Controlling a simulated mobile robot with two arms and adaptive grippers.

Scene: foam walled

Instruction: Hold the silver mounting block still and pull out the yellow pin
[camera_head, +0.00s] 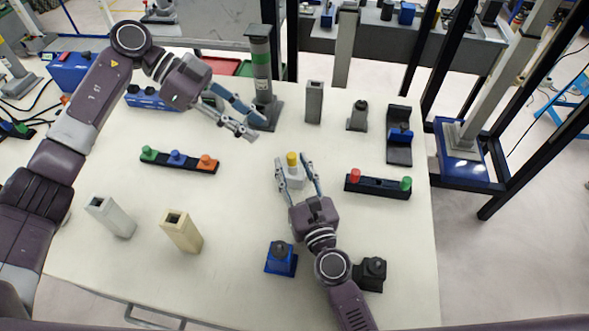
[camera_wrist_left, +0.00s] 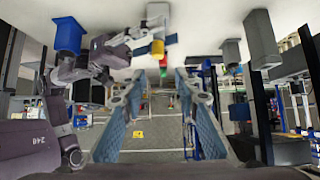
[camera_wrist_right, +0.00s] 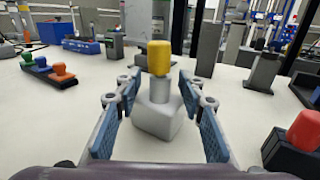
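The yellow pin (camera_head: 292,159) stands upright in the silver mounting block (camera_head: 294,179) near the middle of the table. In the right wrist view, the yellow pin (camera_wrist_right: 159,58) tops a round collar on the block (camera_wrist_right: 158,118). My right gripper (camera_head: 296,165) is open, its fingers on either side of the block, with gaps visible in the right wrist view (camera_wrist_right: 160,100). My left gripper (camera_head: 254,128) is open and empty, above the table to the upper left of the pin. The pin also shows in the left wrist view (camera_wrist_left: 157,48), beyond the open fingers.
A rack with green, blue and orange pegs (camera_head: 180,160) lies left. A rack with red and green pegs (camera_head: 378,186) lies right. A blue block (camera_head: 281,260) sits by my right arm.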

